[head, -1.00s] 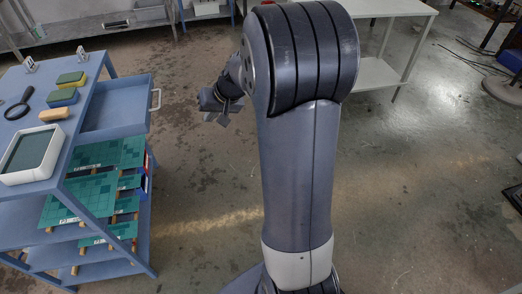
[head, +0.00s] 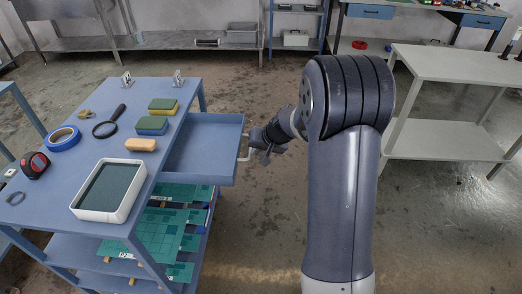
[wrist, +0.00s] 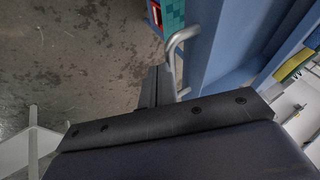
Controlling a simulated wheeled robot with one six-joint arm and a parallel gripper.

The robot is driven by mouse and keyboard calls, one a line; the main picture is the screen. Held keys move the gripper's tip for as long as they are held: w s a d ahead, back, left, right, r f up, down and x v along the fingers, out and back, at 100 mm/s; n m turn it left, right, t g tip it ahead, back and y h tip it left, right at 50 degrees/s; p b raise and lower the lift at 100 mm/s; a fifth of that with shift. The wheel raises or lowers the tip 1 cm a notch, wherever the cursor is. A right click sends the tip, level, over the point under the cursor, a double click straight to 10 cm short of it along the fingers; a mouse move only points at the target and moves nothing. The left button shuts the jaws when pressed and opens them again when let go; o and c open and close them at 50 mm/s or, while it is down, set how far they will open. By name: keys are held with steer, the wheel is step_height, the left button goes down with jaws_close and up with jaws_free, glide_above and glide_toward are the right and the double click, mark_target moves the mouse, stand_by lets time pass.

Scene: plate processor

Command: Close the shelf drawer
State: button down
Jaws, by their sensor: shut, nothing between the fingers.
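The shelf drawer (head: 205,150) is pulled out to the right from under the top of the blue shelf unit (head: 53,201). It is open and looks empty inside. Its metal handle (head: 246,148) is on the drawer's right-hand front and also shows in the wrist view (wrist: 181,40). My gripper (head: 262,151) is just right of the handle, with its fingers shut. In the wrist view my gripper (wrist: 158,84) is right beside the lower end of the handle. I cannot tell whether it touches it.
On the shelf top lie a white-framed tray (head: 85,213), sponges (head: 152,124), a magnifier (head: 106,128), blue tape (head: 62,139) and a tape measure (head: 35,165). Green plates (head: 150,232) lie below. A white table (head: 450,140) stands at right. The floor between is clear.

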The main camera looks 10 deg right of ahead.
steer(key=shift+a, duration=0.1)
steer(key=p, duration=0.7)
glide_toward(186, 152)
steer(key=x, duration=0.4)
steer(key=shift+f, duration=0.1)
steer(key=shift+w, duration=0.1)
steer(key=shift+b, duration=0.35)
